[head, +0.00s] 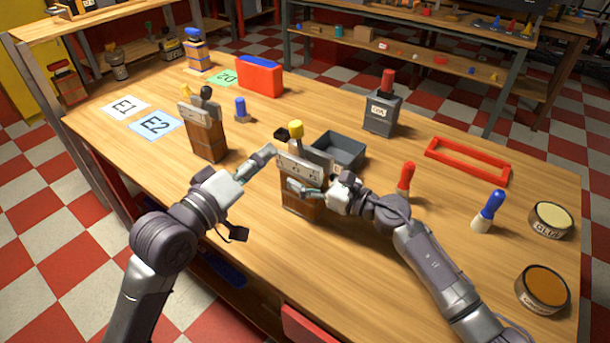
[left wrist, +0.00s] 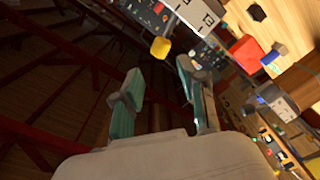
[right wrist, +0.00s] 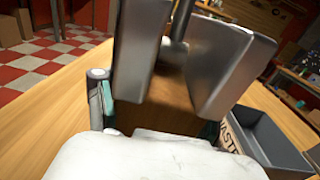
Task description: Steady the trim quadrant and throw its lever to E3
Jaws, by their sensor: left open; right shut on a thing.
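A quadrant with a wooden body (head: 299,201), a grey metal plate and a yellow-knobbed lever (head: 296,130) stands at the table's front middle. Small marks on its plate are too small to read. My right gripper (head: 308,190) is shut on this wooden body; the body fills the space between the fingers in the right wrist view (right wrist: 160,108). My left gripper (head: 270,150) is open and empty, just left of the yellow knob and apart from it. The left wrist view shows the knob (left wrist: 160,48) beyond the open fingers (left wrist: 162,98). A second, similar quadrant (head: 207,138) has a black knob.
A grey tray (head: 352,150) sits right behind the held quadrant. A grey box with a red handle (head: 382,113), a red frame (head: 468,162), red and blue-handled tools and two tins stand to the right. E1 (head: 125,106) and E2 (head: 156,125) cards lie left.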

